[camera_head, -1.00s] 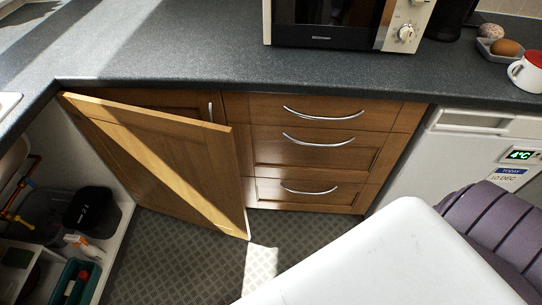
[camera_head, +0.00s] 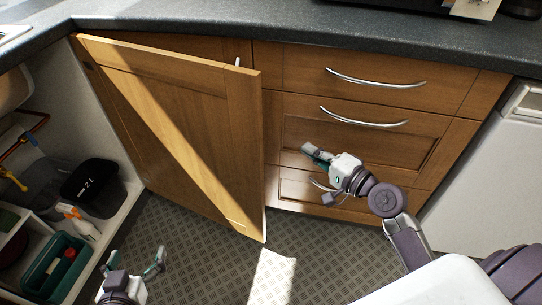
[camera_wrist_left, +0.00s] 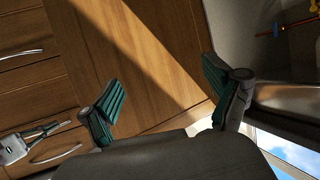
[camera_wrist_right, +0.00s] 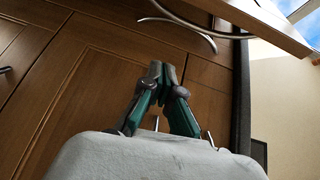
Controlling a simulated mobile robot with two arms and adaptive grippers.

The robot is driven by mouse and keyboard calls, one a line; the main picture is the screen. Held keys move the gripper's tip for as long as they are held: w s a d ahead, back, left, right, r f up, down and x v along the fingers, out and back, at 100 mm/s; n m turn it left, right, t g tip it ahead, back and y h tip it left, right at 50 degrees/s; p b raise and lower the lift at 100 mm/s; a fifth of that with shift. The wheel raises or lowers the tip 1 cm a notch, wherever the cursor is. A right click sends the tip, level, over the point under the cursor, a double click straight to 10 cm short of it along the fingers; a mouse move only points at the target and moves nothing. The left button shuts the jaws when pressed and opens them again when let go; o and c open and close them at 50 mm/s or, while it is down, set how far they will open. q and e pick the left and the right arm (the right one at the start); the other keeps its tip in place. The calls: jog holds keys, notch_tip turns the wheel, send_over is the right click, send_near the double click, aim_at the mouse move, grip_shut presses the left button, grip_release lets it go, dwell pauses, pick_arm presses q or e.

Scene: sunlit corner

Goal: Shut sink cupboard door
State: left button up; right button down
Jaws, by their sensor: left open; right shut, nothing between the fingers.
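The sink cupboard door (camera_head: 180,130) is a wooden panel standing wide open, hinged at the far left, its free edge near the drawers. It also fills much of the left wrist view (camera_wrist_left: 140,60). The open sink cupboard (camera_head: 100,150) shows at the left. My left gripper (camera_head: 135,262) is low at the bottom left, open and empty, apart from the door; its spread fingers show in the left wrist view (camera_wrist_left: 165,98). My right gripper (camera_head: 310,152) is shut and empty in front of the drawers; its fingertips meet in the right wrist view (camera_wrist_right: 167,72).
A drawer unit (camera_head: 360,135) with curved metal handles stands right of the door. A white fridge (camera_head: 490,165) is at the right. The cupboard holds a black bin (camera_head: 90,187) and a green caddy (camera_head: 55,265). Patterned floor (camera_head: 190,235) is clear below the door.

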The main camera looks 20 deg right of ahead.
pick_arm(q)
notch_tip(320, 180, up, 6)
jog(key=t+b, duration=0.1)
jog(key=t, duration=0.1)
jog(key=shift+w+d+t+h, duration=0.3)
jog(key=shift+d+h, duration=0.05)
jog(key=shift+h, duration=0.05)
pick_arm(e)
jog(key=w+a+r+y, duration=0.1)
jog(key=w+a+r, duration=0.2)
jog(key=w+a, duration=0.2)
jog(key=shift+w+a+r+t, duration=0.15)
jog(key=shift+a+t, duration=0.15)
jog(key=shift+a, duration=1.4)
